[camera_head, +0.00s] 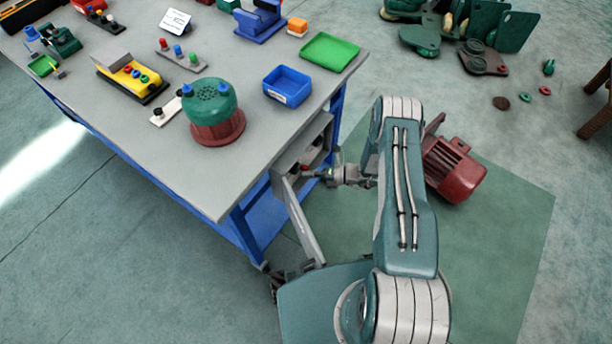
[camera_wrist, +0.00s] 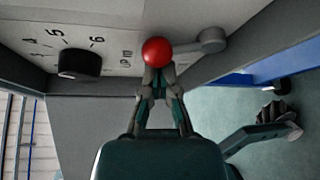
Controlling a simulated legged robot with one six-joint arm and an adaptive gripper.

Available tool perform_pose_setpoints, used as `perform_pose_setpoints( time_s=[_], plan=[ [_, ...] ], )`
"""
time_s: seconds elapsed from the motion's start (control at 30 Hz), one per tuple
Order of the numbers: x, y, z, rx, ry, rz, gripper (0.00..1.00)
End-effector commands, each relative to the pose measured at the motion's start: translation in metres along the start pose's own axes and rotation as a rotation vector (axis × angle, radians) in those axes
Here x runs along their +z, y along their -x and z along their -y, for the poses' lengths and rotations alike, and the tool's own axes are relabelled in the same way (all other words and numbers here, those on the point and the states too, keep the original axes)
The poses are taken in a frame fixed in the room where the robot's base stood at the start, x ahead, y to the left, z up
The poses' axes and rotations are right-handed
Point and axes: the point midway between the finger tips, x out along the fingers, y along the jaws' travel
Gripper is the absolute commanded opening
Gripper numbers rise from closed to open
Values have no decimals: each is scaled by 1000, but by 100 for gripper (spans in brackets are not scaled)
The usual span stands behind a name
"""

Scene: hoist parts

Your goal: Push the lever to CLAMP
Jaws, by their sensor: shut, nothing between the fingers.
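The lever shows in the wrist view as a red ball knob (camera_wrist: 157,51) on a short grey arm that runs right to a round grey pivot (camera_wrist: 212,40). It is mounted on a pale panel (camera_wrist: 180,15). A label beside the ball is partly hidden, so I cannot read it fully. My gripper (camera_wrist: 157,72) is shut and empty, with its fingertips right at the near side of the ball. I cannot tell whether they touch it. In the head view my gripper (camera_head: 308,174) is at the side of the workbench, by the panel under its top.
A black dial knob (camera_wrist: 80,60) with printed numbers sits left of the lever. The grey bench top (camera_head: 225,180) overhangs the panel and carries a green and red hoist part (camera_head: 215,120) and a blue bin (camera_head: 287,86). A red motor (camera_head: 455,170) lies behind my arm.

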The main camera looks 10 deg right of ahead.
Motion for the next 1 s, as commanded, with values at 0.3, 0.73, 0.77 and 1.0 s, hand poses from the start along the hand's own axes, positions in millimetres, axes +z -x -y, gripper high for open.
perform_pose_setpoints(
  time_s=[0.3,0.73,0.77,1.0],
  plan=[
    [5,3,0,77,-132,0,0],
    [11,7,-1,170,-292,0,0],
    [12,7,-1,169,-290,0,0],
    [14,8,-1,168,-287,0,0]
  ],
)
